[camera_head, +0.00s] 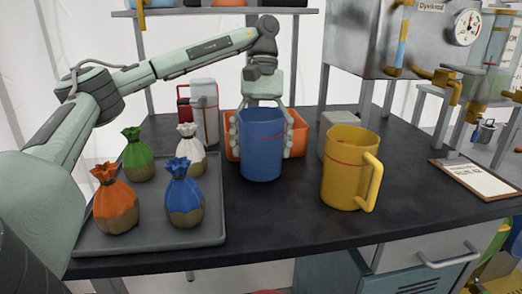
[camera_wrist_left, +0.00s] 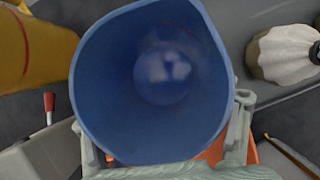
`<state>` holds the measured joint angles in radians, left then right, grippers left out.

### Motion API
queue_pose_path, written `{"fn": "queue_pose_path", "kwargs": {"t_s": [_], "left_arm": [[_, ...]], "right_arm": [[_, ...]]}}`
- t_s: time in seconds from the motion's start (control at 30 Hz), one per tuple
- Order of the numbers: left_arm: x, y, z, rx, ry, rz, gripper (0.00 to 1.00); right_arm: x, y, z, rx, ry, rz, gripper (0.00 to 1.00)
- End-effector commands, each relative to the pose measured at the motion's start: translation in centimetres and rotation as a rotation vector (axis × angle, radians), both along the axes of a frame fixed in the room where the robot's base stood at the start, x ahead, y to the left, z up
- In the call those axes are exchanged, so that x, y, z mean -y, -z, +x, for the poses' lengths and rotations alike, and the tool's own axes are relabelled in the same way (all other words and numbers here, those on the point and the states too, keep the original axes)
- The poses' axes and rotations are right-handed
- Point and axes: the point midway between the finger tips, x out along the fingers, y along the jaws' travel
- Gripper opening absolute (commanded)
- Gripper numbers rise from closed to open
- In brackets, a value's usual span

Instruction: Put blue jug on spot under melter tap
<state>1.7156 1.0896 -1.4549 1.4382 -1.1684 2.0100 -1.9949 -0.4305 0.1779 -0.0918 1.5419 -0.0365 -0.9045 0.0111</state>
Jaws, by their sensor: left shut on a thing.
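The blue jug (camera_head: 262,158) stands upright in the middle of the head view, in front of an orange bin. My left gripper (camera_head: 263,135) comes from behind and is shut on the blue jug, one finger on each side. I cannot tell whether its base touches the black table. In the left wrist view I look down into the open jug (camera_wrist_left: 150,85), which looks empty. The steel melter (camera_head: 365,40) is at the upper right, with a brass tap (camera_head: 446,78) on its right side. The spot under the tap is not clearly visible. My right gripper is not in view.
A yellow jug (camera_head: 343,170) stands right of the blue jug, near a grey block (camera_head: 335,122). A grey tray (camera_head: 150,240) with several tied sacks is at left. The orange bin (camera_head: 298,135) is behind. A clipboard (camera_head: 478,180) lies at the right. The table front centre is clear.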

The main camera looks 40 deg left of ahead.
Motion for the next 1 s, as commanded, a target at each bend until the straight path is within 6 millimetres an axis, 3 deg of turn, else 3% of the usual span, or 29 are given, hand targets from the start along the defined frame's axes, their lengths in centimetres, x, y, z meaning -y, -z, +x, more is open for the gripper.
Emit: {"fn": "queue_pose_path", "kwargs": {"t_s": [0.13,0.67,0.7,0.83,1.0], "left_arm": [[-0.04,0.93,-0.04,0.000,-0.001,0.000,0.44],[-0.02,1.30,-0.03,0.002,-0.002,-0.001,0.44],[-0.02,1.24,-0.03,0.002,-0.002,-0.001,0.80],[-0.02,1.24,-0.03,0.002,-0.002,-0.001,0.96],[-0.03,1.25,-0.03,0.001,-0.001,0.000,0.96]], "right_arm": [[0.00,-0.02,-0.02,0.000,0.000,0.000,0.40],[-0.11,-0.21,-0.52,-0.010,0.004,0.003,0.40],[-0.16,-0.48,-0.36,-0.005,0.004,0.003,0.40],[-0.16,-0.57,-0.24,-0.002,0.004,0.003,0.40],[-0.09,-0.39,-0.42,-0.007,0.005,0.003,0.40]]}}
